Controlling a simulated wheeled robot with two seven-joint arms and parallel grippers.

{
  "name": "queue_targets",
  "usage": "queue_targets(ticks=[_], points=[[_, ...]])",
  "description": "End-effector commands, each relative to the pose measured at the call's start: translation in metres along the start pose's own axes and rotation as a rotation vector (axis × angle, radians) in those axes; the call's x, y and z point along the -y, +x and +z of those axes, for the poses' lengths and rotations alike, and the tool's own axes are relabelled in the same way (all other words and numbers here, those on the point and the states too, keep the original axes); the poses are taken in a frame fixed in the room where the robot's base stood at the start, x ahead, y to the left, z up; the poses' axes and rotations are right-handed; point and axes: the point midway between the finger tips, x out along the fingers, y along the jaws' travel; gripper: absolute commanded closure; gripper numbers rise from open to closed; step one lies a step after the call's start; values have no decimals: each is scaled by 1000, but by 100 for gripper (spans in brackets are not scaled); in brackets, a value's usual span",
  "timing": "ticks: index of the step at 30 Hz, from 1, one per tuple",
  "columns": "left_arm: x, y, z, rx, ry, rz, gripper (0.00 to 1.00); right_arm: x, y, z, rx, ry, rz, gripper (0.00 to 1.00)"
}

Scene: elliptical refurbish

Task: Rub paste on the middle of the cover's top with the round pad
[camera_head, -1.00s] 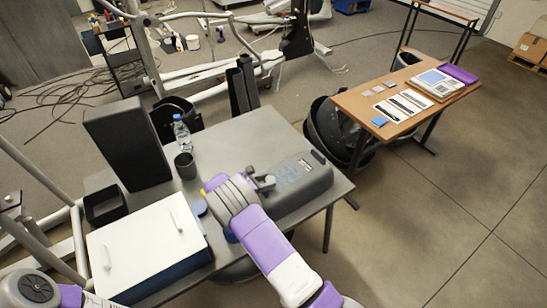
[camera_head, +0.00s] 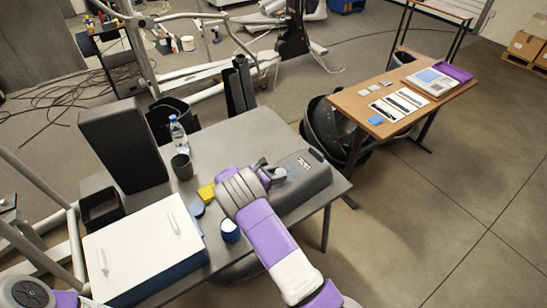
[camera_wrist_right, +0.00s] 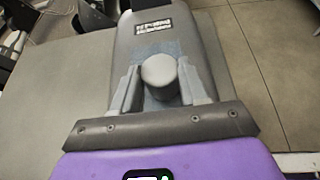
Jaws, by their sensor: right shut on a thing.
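The cover (camera_head: 318,178) is a long dark grey housing lying on the right part of the grey table, with a white-lettered label near its far end. In the right wrist view the cover (camera_wrist_right: 197,52) has a bluish speckled patch of paste (camera_wrist_right: 165,48) on top, between the label and my gripper. My right gripper (camera_head: 269,171) is over the cover's near part, shut on the round pad, whose grey round grip (camera_wrist_right: 160,72) shows between the fingers. The pad's underside is hidden, so contact with the cover cannot be told. My left gripper is out of view.
A dark cup (camera_head: 182,166), a bottle (camera_head: 178,133) and a white-topped box (camera_head: 145,248) stand farther left. A wooden table (camera_head: 350,104) is at right.

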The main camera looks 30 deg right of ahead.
Motion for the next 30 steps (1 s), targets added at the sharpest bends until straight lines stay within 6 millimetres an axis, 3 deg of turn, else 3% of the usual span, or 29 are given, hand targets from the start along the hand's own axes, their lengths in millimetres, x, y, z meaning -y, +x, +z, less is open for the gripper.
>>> queue_targets(ticks=[3, 21, 30], points=[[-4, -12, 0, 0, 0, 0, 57, 1, -10, 21, 0, 1, -2, 83], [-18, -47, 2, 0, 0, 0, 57, 5, -28, 70, 0, 5, -10, 83], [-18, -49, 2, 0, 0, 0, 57, 6, -30, 73, 0, 4, -11, 83]])
